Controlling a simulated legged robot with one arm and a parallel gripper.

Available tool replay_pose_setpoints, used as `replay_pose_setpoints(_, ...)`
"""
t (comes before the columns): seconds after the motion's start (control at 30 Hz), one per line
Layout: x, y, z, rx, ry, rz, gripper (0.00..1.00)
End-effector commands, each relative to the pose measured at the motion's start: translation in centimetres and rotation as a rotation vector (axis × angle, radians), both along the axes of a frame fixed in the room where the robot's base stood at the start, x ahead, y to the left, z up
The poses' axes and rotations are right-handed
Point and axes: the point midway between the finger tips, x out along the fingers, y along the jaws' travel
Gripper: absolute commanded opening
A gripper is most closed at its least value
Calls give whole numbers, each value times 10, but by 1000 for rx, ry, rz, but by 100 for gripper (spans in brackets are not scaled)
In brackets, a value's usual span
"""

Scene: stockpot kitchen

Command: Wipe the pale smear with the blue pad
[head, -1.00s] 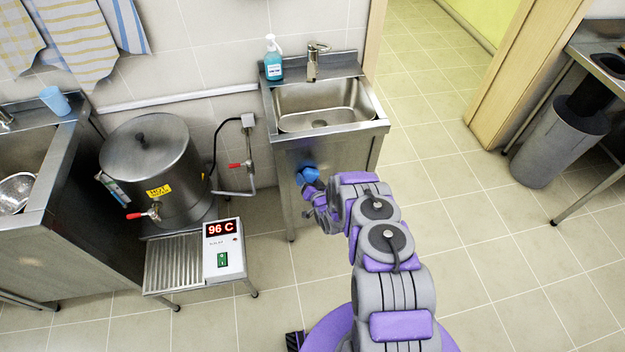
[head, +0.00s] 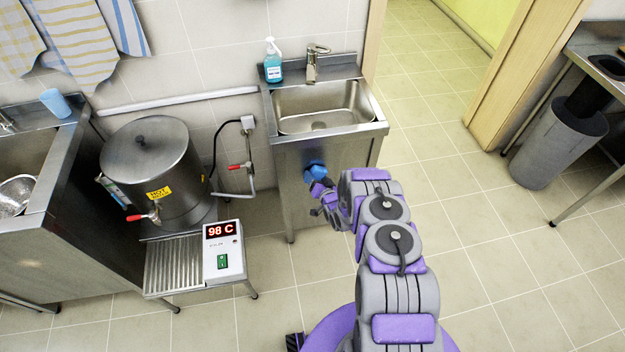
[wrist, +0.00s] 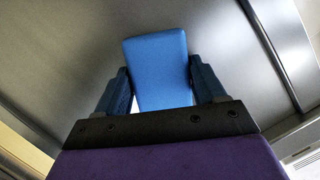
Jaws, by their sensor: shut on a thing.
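The blue pad (wrist: 158,72) is held between the two fingers of my gripper (wrist: 160,88) in the wrist view. In the head view the pad (head: 314,171) is at the front panel of the small sink cabinet (head: 291,205), and my gripper (head: 318,184) is just below and right of it. The pad is at or very near the steel panel; I cannot tell if it touches. I cannot make out the pale smear in either view; the pad or arm may hide it.
A steel boiler (head: 150,175) with a hot label stands left of the sink, its control box (head: 223,252) reading 98 C. A soap bottle (head: 273,62) stands on the sink's back edge. A grey bin (head: 556,145) is at the right. The tiled floor between is clear.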

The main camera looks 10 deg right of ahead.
Motion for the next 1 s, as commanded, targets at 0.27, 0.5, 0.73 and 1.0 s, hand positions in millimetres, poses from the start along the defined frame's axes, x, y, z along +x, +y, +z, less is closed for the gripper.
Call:
replay_pose_setpoints(0.27,2,-16,2,0,-6,-7,35)
replay_pose_setpoints(0.5,0,-35,2,-1,-7,-6,35)
replay_pose_setpoints(0.73,0,-40,2,0,-5,-4,35)
replay_pose_setpoints(1.0,-1,-60,2,-1,-6,-5,35)
